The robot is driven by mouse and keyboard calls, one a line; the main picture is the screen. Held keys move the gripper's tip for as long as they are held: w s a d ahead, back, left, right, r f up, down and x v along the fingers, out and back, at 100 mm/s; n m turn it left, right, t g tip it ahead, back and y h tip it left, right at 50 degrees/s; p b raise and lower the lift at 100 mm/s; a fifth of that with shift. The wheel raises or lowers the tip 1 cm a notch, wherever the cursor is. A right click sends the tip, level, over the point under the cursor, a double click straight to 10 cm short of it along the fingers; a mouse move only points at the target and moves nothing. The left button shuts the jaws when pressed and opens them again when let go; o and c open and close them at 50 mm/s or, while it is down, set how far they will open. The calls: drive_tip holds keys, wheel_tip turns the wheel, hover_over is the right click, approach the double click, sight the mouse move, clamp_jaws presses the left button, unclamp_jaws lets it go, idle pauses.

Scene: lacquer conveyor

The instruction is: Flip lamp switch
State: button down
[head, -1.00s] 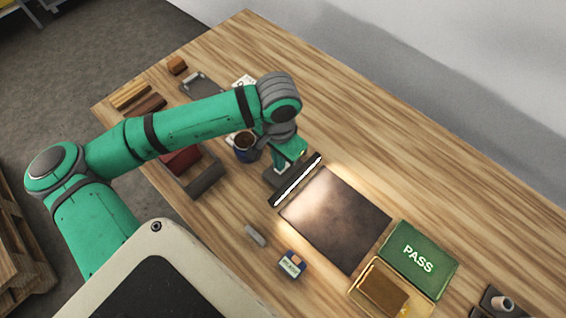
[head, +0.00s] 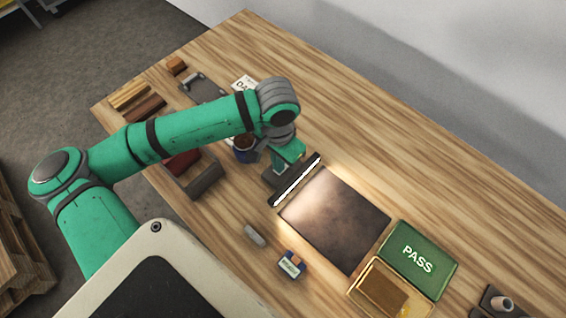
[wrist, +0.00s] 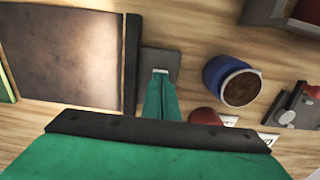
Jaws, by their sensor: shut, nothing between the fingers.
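The lamp (head: 296,180) is a dark bar with a bright lit strip, lighting the near edge of a dark mat. Its grey base (wrist: 171,60) shows in the wrist view beside the bar (wrist: 132,60). My gripper (head: 281,167) is over the lamp base in the head view, pointing down behind the bar. In the wrist view its green fingers (wrist: 160,76) are shut together and empty, with the tips over the base. A small pale patch shows at the tips; I cannot tell if it is the switch or whether they touch. The switch is otherwise hidden.
A blue cup (wrist: 232,82) with brown contents stands close to my fingers. The dark mat (head: 335,220) lies beyond the lamp. A green PASS tray (head: 440,262) is at right, a dark red-filled box (head: 205,182) at left. The table's far right side is clear.

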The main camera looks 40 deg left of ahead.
drive_tip(key=shift+s+r, duration=0.1)
drive_tip(key=shift+r, duration=2.25)
wheel_tip(320, 180, up, 2)
drive_tip(key=shift+r, duration=0.1)
drive_tip(key=shift+a, duration=0.1)
